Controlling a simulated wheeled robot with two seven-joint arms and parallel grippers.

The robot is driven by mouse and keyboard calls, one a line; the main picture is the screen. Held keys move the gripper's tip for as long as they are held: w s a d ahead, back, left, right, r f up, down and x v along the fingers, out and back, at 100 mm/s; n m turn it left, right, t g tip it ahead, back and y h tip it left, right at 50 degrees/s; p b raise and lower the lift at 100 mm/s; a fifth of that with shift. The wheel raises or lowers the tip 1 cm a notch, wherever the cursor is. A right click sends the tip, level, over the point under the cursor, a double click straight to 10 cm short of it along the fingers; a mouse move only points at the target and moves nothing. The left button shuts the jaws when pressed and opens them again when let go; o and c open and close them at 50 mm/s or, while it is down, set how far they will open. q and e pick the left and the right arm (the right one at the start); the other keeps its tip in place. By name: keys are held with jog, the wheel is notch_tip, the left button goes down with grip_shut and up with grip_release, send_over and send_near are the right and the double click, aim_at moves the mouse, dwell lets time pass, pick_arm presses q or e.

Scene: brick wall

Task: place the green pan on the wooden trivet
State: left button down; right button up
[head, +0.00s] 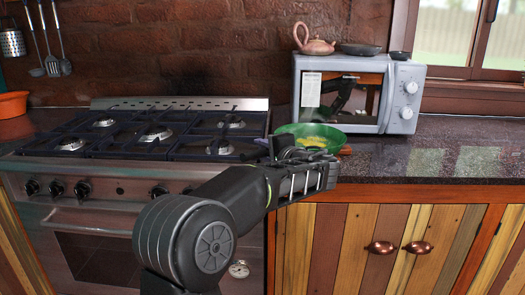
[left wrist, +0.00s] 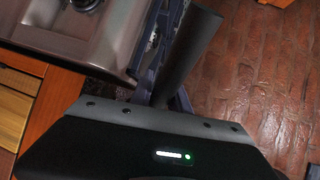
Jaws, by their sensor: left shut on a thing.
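The green pan (head: 322,131) is at the counter's left part, in front of the microwave, with something yellow inside it. My left gripper (head: 302,158) is at the pan's near side and shut on its handle, which is mostly hidden by the gripper. In the left wrist view a dark handle (left wrist: 188,60) runs up from between the fingers. A small brown wooden edge, likely the trivet (head: 345,151), shows at the pan's lower right. The rest of it is hidden. I cannot tell whether the pan touches it. My right gripper is out of view.
The gas stove (head: 155,133) is left of the pan. The microwave (head: 402,98) stands behind, with a teapot (head: 318,46) and a dark pan (head: 361,49) on top. The counter (head: 450,150) to the right is clear. Wooden cabinets (head: 340,245) are below.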

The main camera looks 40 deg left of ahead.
pick_arm(q)
jog(key=shift+r, duration=0.15)
jog(key=c, duration=1.3)
grip_release()
jog(key=shift+o, duration=0.2)
jog(key=p+v, duration=0.2)
jog(key=v, duration=1)
